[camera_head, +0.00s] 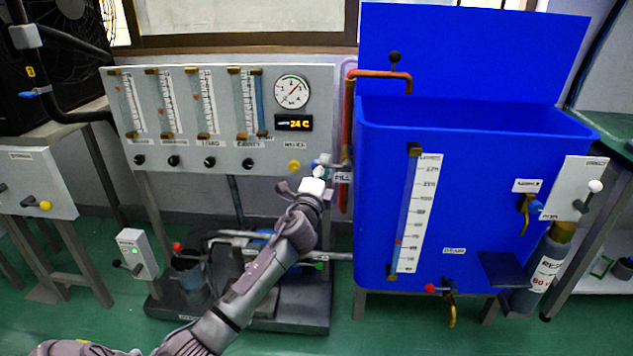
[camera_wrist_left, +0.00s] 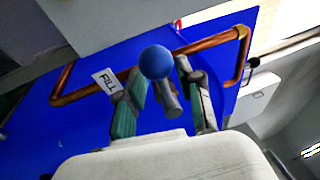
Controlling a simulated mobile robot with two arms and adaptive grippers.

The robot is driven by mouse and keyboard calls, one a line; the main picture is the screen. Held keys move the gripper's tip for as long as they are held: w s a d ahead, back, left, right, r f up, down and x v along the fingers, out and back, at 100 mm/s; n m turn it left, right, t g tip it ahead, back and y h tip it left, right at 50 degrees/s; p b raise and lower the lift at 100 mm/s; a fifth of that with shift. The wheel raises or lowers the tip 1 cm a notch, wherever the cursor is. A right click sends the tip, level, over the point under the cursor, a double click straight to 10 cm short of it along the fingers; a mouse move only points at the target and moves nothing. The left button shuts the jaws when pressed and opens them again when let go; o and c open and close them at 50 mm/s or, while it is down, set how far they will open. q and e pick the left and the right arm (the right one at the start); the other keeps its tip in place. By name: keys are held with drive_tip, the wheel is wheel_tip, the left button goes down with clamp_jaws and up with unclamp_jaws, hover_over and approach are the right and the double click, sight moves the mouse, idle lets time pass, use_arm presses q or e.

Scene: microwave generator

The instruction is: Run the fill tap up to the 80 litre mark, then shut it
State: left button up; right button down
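The fill tap's blue ball knob (camera_wrist_left: 155,62) shows in the left wrist view on a short grey stem, beside the FILL label (camera_wrist_left: 107,80). My left gripper (camera_wrist_left: 163,80) is open, with a finger on each side of the knob and stem; I cannot tell whether either touches. In the head view my left gripper (camera_head: 320,178) is at the tap, left of the blue tank (camera_head: 480,220), and hides most of it. The tank's white level scale (camera_head: 413,215) stands upright on its front, with a small red mark low down. The water level is too small to read. My right gripper is not in view.
A copper pipe (camera_head: 378,74) runs from the tap over the tank's rim. A gauge panel (camera_head: 220,150) stands at left. A red-handled drain tap (camera_head: 447,290) and a brass outlet tap (camera_head: 525,208) stick out of the tank. Green floor (camera_head: 390,335) is clear in front.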

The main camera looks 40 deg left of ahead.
use_arm(q)
drive_tip(key=v, duration=1.1)
drive_tip(key=shift+a, duration=0.15)
drive_tip(key=shift+s+f, duration=0.1)
drive_tip(key=shift+s, duration=0.05)
